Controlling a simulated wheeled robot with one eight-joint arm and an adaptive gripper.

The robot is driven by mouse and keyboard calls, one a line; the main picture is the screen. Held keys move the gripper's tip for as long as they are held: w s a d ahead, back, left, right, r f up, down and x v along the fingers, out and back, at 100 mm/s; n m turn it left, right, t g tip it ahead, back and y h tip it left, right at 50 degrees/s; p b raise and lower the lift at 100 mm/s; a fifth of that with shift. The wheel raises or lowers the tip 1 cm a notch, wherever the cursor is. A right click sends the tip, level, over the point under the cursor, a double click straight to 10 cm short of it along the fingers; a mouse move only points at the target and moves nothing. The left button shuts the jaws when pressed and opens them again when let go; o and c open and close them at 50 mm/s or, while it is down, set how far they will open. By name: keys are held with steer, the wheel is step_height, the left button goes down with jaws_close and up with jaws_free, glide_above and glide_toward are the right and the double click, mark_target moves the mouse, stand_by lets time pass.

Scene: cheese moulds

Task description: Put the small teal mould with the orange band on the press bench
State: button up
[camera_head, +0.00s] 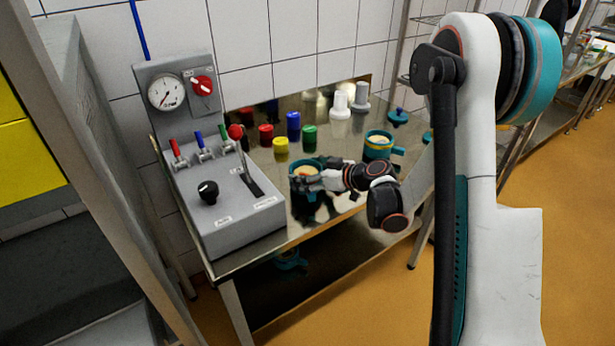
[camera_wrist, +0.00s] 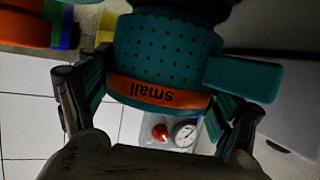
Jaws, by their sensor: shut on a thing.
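The small teal mould (camera_head: 304,170) with pale contents is at the near part of the metal bench (camera_head: 345,206), right of the grey control box. In the wrist view the perforated teal mould (camera_wrist: 165,50) shows its orange band (camera_wrist: 158,93) reading "small", upside down, and a side handle on the right. My gripper (camera_head: 322,172) is shut on it, with fingers on both sides in the wrist view (camera_wrist: 160,98). A dark shape like its reflection shows below it; I cannot tell whether its base touches the bench.
A teal mould with a yellow band (camera_head: 378,145) stands farther right on the bench. Coloured cylinders (camera_head: 293,121) and white ones (camera_head: 341,105) stand behind, with a teal knobbed lid (camera_head: 398,116). The control box (camera_head: 228,200) with levers and gauge stands left.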

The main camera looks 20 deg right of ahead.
steer(key=shift+f, duration=0.15)
steer(key=o, duration=1.1)
steer(key=shift+c, duration=0.2)
steer(key=shift+r, duration=0.25)
steer(key=p+v, duration=0.3)
steer(key=v, duration=0.9)
steer(key=shift+f, duration=0.1)
